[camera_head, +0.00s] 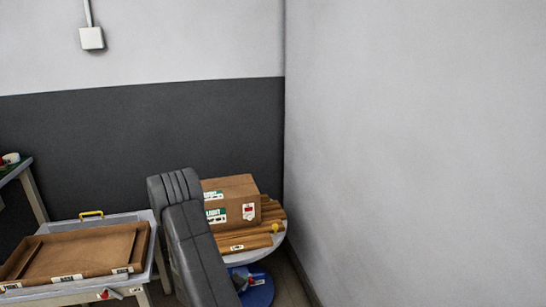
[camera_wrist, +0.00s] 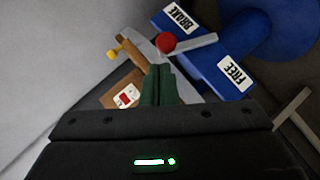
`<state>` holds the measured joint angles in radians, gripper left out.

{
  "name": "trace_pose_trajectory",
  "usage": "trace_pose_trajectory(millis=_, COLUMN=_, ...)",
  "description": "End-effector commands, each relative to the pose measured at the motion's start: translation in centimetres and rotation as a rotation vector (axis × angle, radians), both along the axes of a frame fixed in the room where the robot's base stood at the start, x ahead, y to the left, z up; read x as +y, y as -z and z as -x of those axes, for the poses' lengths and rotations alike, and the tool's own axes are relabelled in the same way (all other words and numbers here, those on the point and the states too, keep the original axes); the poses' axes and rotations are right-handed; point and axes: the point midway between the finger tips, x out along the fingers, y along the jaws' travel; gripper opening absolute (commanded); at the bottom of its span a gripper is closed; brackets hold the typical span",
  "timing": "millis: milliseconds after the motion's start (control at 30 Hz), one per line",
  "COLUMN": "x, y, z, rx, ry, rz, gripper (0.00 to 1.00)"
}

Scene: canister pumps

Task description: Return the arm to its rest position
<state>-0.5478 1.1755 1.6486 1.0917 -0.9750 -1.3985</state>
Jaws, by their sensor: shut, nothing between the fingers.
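My gripper (camera_wrist: 158,75) shows in the wrist view as two dark green fingers pressed together, with nothing between them. In that picture its tips lie just below a red knob (camera_wrist: 166,42) on a grey lever, in front of a blue bracket (camera_wrist: 208,58) labelled BRAKE and FREE. I cannot tell whether they touch. In the head view my dark grey arm (camera_head: 190,240) rises from the bottom edge and hides part of the round table; I cannot make out the fingers there.
A cardboard box (camera_head: 231,201) and brown slats lie on a round pale table (camera_head: 276,243), above a blue base (camera_head: 260,292). A cart with a brown tray (camera_head: 80,252) stands left. A bench (camera_head: 17,170) is at far left. Bare wall (camera_head: 420,140) fills the right.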

Motion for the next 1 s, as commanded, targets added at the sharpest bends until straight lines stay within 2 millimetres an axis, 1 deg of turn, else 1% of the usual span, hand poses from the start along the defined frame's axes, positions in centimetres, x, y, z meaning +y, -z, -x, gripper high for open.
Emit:
trace_pose_trajectory(millis=33, x=0.6, y=0.9, z=0.0, rx=-0.012, ry=-0.006, rz=0.035, gripper=0.0)
trace_pose_trajectory(millis=367, x=2.7, y=2.5, z=1.0, rx=-0.08, ry=0.005, rz=0.29, gripper=0.0)
trace_pose_trajectory(millis=767, x=5.1, y=4.6, z=1.7, rx=-0.185, ry=0.007, rz=0.656, gripper=0.0)
trace_pose_trajectory(millis=1000, x=6.2, y=6.3, z=2.1, rx=-0.251, ry=0.008, rz=0.884, gripper=0.0)
